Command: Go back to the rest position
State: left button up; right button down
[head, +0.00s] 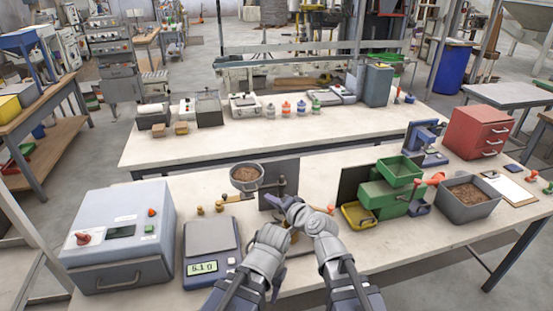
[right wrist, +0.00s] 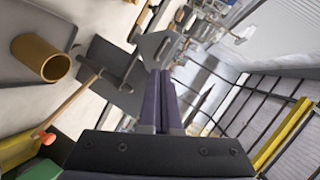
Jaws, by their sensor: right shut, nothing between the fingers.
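My right gripper (head: 275,200) shows in the head view above the front table, just before an upright dark panel (head: 281,182), pointing up and left. In the right wrist view its two dark fingers (right wrist: 160,85) lie together, with nothing between them. My left arm's grey wrist (head: 266,250) is low in the middle of the head view, close to the left of my right arm. Its fingers are hidden or too unclear to judge.
A scale (head: 212,240) reading about 5.1 g and a grey-blue machine (head: 120,240) stand left. A pellet-filled bowl (head: 246,172) is behind my arms. Green trays (head: 385,195), a pellet bin (head: 468,206) and red drawers (head: 475,132) stand right. A second table (head: 190,145) lies behind.

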jog(key=s+d+f+n+g+h, duration=0.4)
jog(key=s+d+f, duration=0.35)
jog(key=d, duration=0.45)
jog(key=s+d+f+n+g+h, duration=0.2)
jog(key=s+d+f+g+h, duration=0.3)
jog(key=s+d+f+g, duration=0.45)
jog(key=s+a+r+n+t, duration=0.2)
jog(key=s+a+n, duration=0.2)
jog(key=a, duration=0.6)
jog(key=shift+r+h, duration=0.15)
jog(key=shift+h, duration=0.25)
